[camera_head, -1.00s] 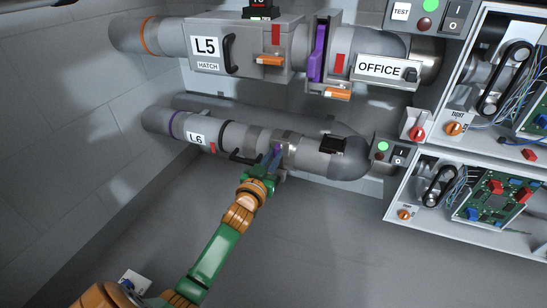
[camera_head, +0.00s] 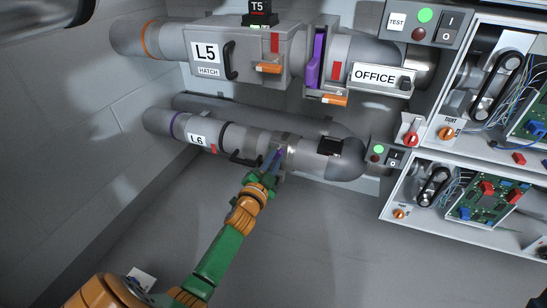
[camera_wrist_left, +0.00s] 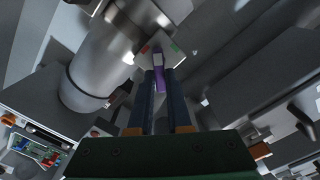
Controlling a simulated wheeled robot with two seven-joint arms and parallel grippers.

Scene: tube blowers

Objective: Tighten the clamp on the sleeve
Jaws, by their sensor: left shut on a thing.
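The lower grey tube line L6 (camera_head: 245,138) runs along the back wall. A metal clamp band (camera_head: 289,150) goes around its sleeve, left of a dark box on the tube. My left gripper (camera_head: 273,160) reaches up to the clamp from the front. In the left wrist view its two long dark-blue fingers (camera_wrist_left: 160,85) are shut on a narrow purple lever (camera_wrist_left: 158,77). The lever meets a pale block with a red and a green mark (camera_wrist_left: 158,48), beside the shiny tube (camera_wrist_left: 105,60). The fingers partly hide the lever. My right gripper is not in view.
Above is tube L5 with its hatch box (camera_head: 245,52), a purple slide gate (camera_head: 317,55) and an OFFICE label (camera_head: 375,76). Open electronics cabinets (camera_head: 465,205) stand at the right. The floor below the tubes is clear.

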